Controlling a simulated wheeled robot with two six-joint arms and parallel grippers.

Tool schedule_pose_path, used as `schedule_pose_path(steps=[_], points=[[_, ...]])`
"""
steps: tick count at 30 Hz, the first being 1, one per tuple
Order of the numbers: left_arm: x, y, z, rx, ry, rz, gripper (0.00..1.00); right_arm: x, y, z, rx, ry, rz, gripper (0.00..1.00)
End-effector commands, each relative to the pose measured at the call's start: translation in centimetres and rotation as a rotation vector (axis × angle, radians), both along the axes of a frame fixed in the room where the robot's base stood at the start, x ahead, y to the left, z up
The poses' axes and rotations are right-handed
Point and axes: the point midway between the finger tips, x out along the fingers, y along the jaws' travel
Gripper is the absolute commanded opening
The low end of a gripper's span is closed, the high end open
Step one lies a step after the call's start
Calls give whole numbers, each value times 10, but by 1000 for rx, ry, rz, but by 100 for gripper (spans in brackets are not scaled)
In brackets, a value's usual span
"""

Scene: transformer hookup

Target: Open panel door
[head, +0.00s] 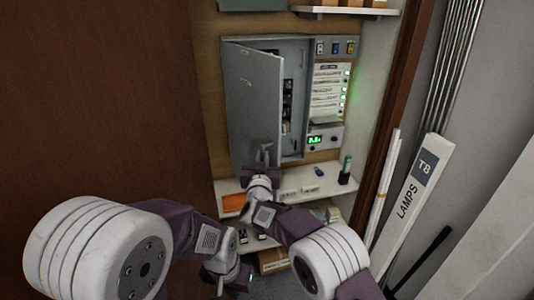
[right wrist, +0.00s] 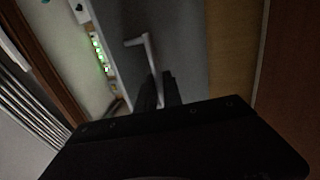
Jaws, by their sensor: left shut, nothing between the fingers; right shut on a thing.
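The grey panel door (head: 252,105) stands partly open, swung out to the left, and the dark inside of the cabinet (head: 290,105) shows at its right. My right gripper (head: 265,160) is at the lower right part of the door, shut on the door handle. In the right wrist view the pale bent handle (right wrist: 142,42) runs down to the dark fingertips of my right gripper (right wrist: 158,88), against the grey door face (right wrist: 185,45). My left gripper (head: 222,282) is low, below the shelf, shut and empty, away from the door.
A control panel with green lights (head: 330,95) is right of the cabinet. A shelf (head: 305,183) under it holds an orange item (head: 233,202) and small things. A brown door (head: 95,100) fills the left. A white lamp box (head: 418,185) leans at the right.

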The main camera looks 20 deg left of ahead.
Motion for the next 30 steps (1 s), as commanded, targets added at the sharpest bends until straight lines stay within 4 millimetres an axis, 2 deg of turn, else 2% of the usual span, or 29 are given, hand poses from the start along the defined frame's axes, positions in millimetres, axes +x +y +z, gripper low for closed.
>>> schedule_pose_path(steps=[1,16,17,18,19,27,30], points=[[0,0,5,0,0,0,0,1,2,6,3,-8,-5,0],[0,0,6,0,0,0,0,3,5,6,5,-12,-17,0],[0,0,6,0,0,0,0,3,5,6,6,-12,-17,16],[0,0,6,0,0,0,0,3,5,6,6,-12,-17,27],[0,0,6,0,0,0,0,3,5,6,5,-11,-17,32],[0,0,6,0,0,0,0,3,4,3,2,-7,-17,32],[0,0,1,0,0,0,0,-4,4,2,2,-6,-16,32]])
